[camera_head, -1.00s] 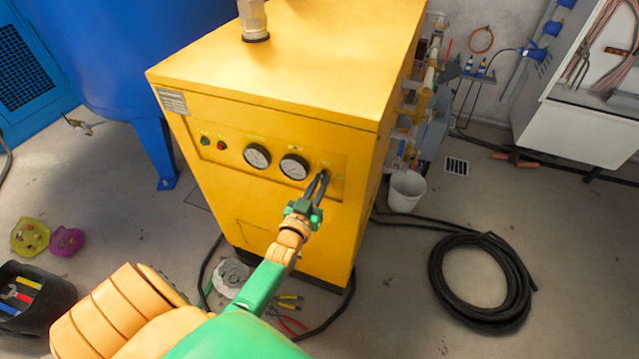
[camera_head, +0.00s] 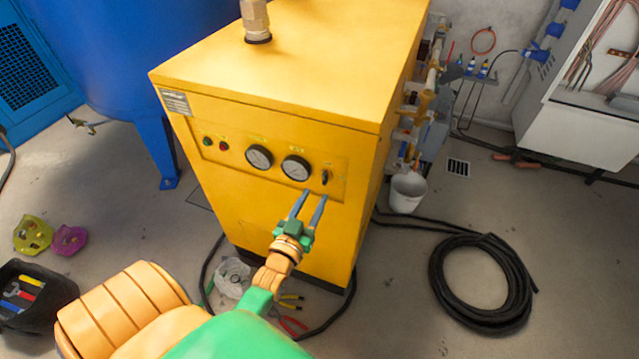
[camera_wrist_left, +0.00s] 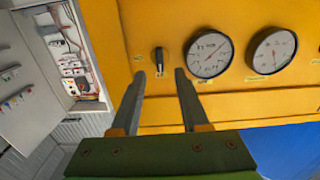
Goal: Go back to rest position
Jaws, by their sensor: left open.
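My left gripper (camera_head: 311,196) is open and empty in front of the yellow machine's (camera_head: 270,85) control panel, just below a black rotary switch (camera_head: 325,177). In the left wrist view, my left gripper's fingers (camera_wrist_left: 160,78) are spread, with the black switch (camera_wrist_left: 159,58) beyond and between their tips. The fingers look apart from the switch. Two round gauges (camera_head: 259,157) sit left of the switch in the head view. My right gripper does not show.
A blue tank (camera_head: 130,50) stands on the left. A black tool bin (camera_head: 30,310) stands at lower left. Pliers (camera_head: 292,325) lie at the machine's foot.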

